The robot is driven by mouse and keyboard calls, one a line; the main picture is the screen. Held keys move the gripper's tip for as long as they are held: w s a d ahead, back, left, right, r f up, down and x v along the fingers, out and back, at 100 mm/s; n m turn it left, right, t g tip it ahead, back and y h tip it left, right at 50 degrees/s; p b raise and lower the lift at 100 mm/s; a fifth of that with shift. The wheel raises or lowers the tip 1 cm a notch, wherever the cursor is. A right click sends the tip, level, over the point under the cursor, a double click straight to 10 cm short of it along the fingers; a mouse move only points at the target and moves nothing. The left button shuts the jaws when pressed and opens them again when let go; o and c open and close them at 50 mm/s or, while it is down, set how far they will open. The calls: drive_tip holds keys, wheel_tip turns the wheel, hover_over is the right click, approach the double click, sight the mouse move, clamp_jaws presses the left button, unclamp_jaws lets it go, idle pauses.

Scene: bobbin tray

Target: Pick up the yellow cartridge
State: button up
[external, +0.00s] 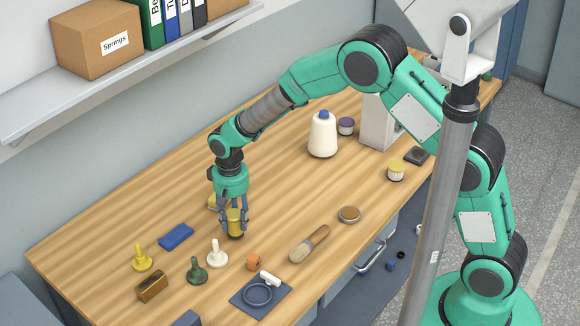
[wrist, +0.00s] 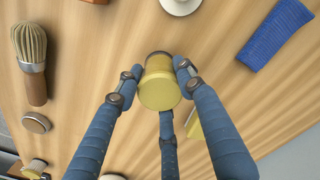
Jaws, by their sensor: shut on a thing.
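The yellow cartridge (external: 236,222) is a short cylinder with a dark end, on the left half of the wooden bench. My three-fingered gripper (external: 233,208) points down over it and is shut around its sides. In the wrist view the yellow end of the cartridge (wrist: 160,92) faces the camera, and the fingertips of my gripper (wrist: 158,78) press on it from the sides. It looks upright. I cannot tell whether its lower end touches the bench. The third finger shows below it in the wrist view.
Close by are a blue folded cloth (external: 176,236), a white peg-shaped piece (external: 217,256), a green one (external: 196,271) and a yellow one (external: 141,259). A brush (external: 310,243) and a round tin (external: 349,214) lie right. A white thread cone (external: 322,137) stands farther back.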

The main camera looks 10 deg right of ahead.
wheel_tip(320, 180, up, 9)
drive_tip(key=shift+f+p, duration=0.2)
drive_tip(key=shift+p, duration=0.3)
